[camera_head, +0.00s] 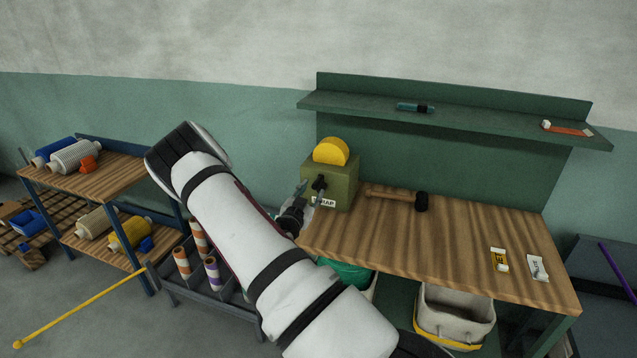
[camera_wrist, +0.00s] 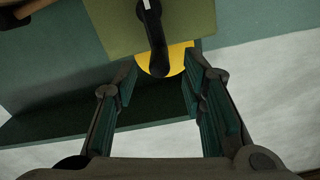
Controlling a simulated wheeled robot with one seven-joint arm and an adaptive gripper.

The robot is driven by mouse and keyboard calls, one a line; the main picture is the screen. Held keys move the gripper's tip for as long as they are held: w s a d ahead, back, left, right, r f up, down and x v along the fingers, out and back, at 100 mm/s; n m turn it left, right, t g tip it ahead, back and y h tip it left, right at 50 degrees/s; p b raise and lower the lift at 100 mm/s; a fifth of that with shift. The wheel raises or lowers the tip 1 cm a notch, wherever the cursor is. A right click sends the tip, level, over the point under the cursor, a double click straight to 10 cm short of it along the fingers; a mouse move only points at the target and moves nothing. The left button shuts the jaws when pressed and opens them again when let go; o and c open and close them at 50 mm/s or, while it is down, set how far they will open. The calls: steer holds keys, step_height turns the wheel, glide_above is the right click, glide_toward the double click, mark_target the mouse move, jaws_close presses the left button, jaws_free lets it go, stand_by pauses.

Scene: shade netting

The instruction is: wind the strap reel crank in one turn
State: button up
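The strap reel is an olive box (camera_head: 342,187) with a yellow disc (camera_head: 331,151) on top, at the left end of the workbench. Its black crank (camera_head: 319,184) is on the side facing my gripper. My gripper (camera_head: 301,199) is just left of the box, partly hidden by my arm. In the wrist view, my gripper (camera_wrist: 160,78) is open. The crank's dark arm and rounded end (camera_wrist: 155,45) show between and just beyond the fingertips, with no finger visibly touching it. The olive box (camera_wrist: 110,25) and yellow disc (camera_wrist: 181,58) lie behind it. A white label on the box is partly covered.
A mallet (camera_head: 400,197) lies on the wooden bench (camera_head: 450,235), right of the reel. A green shelf (camera_head: 470,112) runs above. A rack with spools (camera_head: 105,180) stands left. Bins (camera_head: 455,310) sit under the bench. The bench's middle is clear.

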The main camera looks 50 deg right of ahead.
mark_target(318, 182)
steer(key=x, duration=0.6)
steer(key=shift+d, duration=0.15)
jaws_close()
